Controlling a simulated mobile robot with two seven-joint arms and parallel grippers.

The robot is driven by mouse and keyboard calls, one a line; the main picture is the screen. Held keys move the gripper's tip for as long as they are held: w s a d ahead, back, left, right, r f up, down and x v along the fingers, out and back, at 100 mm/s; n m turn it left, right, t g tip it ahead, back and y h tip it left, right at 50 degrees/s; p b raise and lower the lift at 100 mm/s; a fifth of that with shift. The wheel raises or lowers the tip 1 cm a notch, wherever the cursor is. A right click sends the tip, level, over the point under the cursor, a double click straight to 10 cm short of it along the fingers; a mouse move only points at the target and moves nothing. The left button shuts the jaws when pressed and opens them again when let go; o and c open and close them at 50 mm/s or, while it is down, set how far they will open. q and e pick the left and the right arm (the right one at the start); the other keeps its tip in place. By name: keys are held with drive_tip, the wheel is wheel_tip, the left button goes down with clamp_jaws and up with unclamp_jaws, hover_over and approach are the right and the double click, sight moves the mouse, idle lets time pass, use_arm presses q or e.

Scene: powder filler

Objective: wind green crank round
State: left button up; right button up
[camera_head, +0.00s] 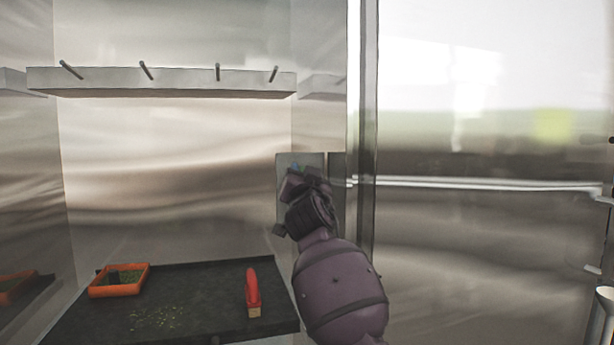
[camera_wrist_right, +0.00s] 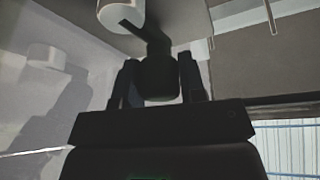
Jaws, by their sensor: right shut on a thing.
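The crank shows only as a small green-blue bit (camera_head: 298,168) in the head view, in front of a grey panel on the right side wall. My right gripper (camera_head: 294,183) reaches up to it and hides most of it. In the right wrist view the crank's knob (camera_wrist_right: 158,78) looks dark and sits between the two fingers of my right gripper (camera_wrist_right: 160,72), which is shut on it. A dark crank arm (camera_wrist_right: 145,36) runs from the knob up towards a white round hub (camera_wrist_right: 121,11). My left gripper is in neither view.
A black mat (camera_head: 200,300) carries an orange tray (camera_head: 119,290) with green contents, scattered yellowish grains (camera_head: 155,318) and a red-handled brush (camera_head: 252,290). A shelf bar with several pegs (camera_head: 160,82) spans the back wall. A metal post (camera_head: 361,130) stands right of the panel.

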drive_tip(key=shift+a+n+y, duration=0.25)
drive_tip(key=shift+n+y, duration=0.35)
drive_tip(key=shift+n, duration=0.5)
drive_tip(key=shift+s, duration=0.1)
drive_tip(key=o, duration=0.9)
drive_tip(key=shift+p+v, duration=0.9)
drive_tip(key=shift+v, duration=4.5)
drive_tip(key=shift+f, duration=0.15)
